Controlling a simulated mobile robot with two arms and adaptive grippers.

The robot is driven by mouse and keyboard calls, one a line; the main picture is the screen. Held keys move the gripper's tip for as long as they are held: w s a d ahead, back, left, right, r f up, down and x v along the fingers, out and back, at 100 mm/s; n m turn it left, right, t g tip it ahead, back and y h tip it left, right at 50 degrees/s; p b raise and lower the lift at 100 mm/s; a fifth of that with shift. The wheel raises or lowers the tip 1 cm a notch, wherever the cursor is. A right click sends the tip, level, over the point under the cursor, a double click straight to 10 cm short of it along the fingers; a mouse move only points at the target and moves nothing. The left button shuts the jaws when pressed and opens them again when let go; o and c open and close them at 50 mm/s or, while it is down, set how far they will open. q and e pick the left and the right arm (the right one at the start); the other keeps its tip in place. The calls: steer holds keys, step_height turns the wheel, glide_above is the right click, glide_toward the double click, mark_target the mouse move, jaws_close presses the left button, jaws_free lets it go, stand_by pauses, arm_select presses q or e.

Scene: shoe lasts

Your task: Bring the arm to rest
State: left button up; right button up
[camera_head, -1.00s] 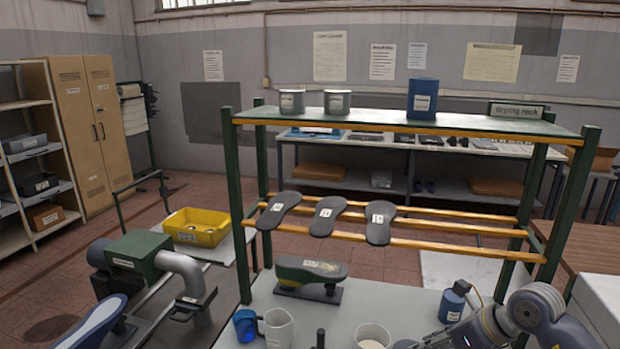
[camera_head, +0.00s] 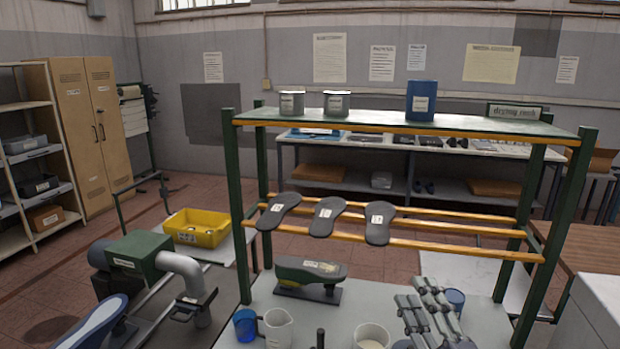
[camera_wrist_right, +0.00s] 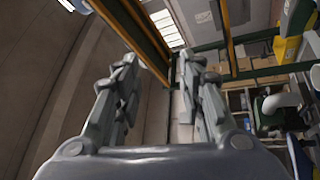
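My right gripper (camera_head: 412,290) is at the lower right of the head view, fingers pointing up, above the right part of the bench and in front of the drying rack. In the right wrist view its two fingers (camera_wrist_right: 158,58) stand apart with nothing between them. My left gripper is in neither view. Three dark insoles (camera_head: 325,216) lie across the orange rails of the rack. A green shoe last (camera_head: 310,269) stands on a dark base on the bench.
A white jug (camera_head: 278,328), a blue cup (camera_head: 245,325) and a white pot (camera_head: 371,337) stand along the front. A blue container (camera_head: 456,297) is partly hidden behind my right gripper. The rack's green right post (camera_head: 568,225) rises nearby. A yellow crate (camera_head: 197,228) is at left.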

steer(key=s+d+f+m+g+h, duration=0.35)
steer(key=f+m, duration=0.25)
steer(key=f, duration=0.3)
steer(key=s+d+f+m+g+h, duration=0.35)
steer(key=f+m, duration=0.25)
steer(key=f, duration=0.2)
steer(key=s+a+f+m+g+y, duration=0.1)
steer(key=s+a+f+g, duration=0.2)
steer(key=s+f+g, duration=0.5)
steer(key=s+a+f+m+g+y, duration=0.25)
steer(key=s+f, duration=0.25)
steer(key=s, duration=0.8)
step_height(320, 180, down, 32)
steer(key=s+g+b, duration=0.1)
steer(key=g+b, duration=0.1)
steer(key=b, duration=0.3)
steer(key=s+d+f+b, duration=0.1)
steer(key=s+f+b, duration=0.1)
steer(key=s+f, duration=0.6)
steer(key=s+d+f+n+b, duration=0.1)
steer(key=s+f+b, duration=0.2)
steer(key=s+f, duration=0.6)
step_height(320, 180, down, 3)
steer(key=shift+d+f+g+h, duration=0.2)
steer(key=shift+d+g+h, duration=0.15)
steer(key=shift+d+h, duration=0.1)
